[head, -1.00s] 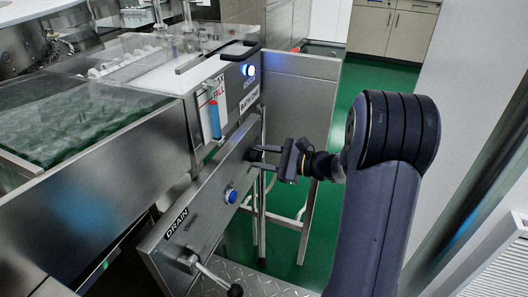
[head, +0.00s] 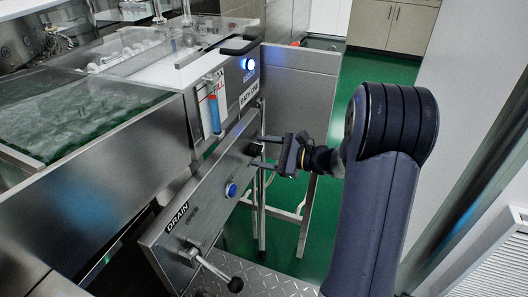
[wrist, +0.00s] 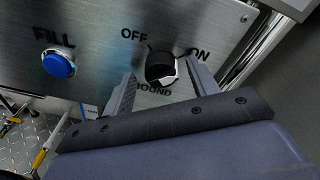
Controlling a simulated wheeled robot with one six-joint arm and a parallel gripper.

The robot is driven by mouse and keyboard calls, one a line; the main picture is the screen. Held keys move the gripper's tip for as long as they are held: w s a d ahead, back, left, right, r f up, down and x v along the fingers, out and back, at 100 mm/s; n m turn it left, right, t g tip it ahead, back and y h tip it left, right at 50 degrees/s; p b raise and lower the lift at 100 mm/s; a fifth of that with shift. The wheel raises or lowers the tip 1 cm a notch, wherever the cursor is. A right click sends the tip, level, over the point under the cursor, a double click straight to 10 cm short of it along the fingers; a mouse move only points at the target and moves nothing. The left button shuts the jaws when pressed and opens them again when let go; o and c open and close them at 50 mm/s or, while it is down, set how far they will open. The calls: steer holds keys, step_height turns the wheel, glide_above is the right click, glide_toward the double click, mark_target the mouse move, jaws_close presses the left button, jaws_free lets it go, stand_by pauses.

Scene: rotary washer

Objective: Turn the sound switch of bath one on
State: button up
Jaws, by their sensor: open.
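The sound switch (wrist: 161,68) is a black round knob on a steel panel, with OFF printed at its upper left, ON at its upper right and a partly hidden SOUND label below. A white mark shows at its lower right side. My gripper (wrist: 163,75) is open, with one finger on each side of the knob; I cannot tell whether they touch it. In the head view, my gripper (head: 256,154) points left at the panel, and the knob (head: 254,149) is small and dark at the fingertips.
A blue FILL button (wrist: 58,64) sits left of the knob. In the head view, a blue button (head: 231,190) and a drain lever (head: 215,270) are lower on the panel. A BATH ONE label (head: 249,94) is above. A steel-legged stand (head: 300,95) is behind.

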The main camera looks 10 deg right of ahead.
steer(key=p+v, duration=0.1)
steer(key=v, duration=0.9)
steer(key=shift+s+d, duration=0.2)
steer(key=shift+d, duration=0.15)
steer(key=shift+r, duration=0.1)
steer(key=b+x, duration=0.1)
steer(key=x, duration=0.9)
steer(key=shift+w+a+b, duration=0.2)
steer(key=shift+a+b, duration=0.1)
steer(key=shift+a, duration=0.05)
steer(key=shift+p, duration=0.3)
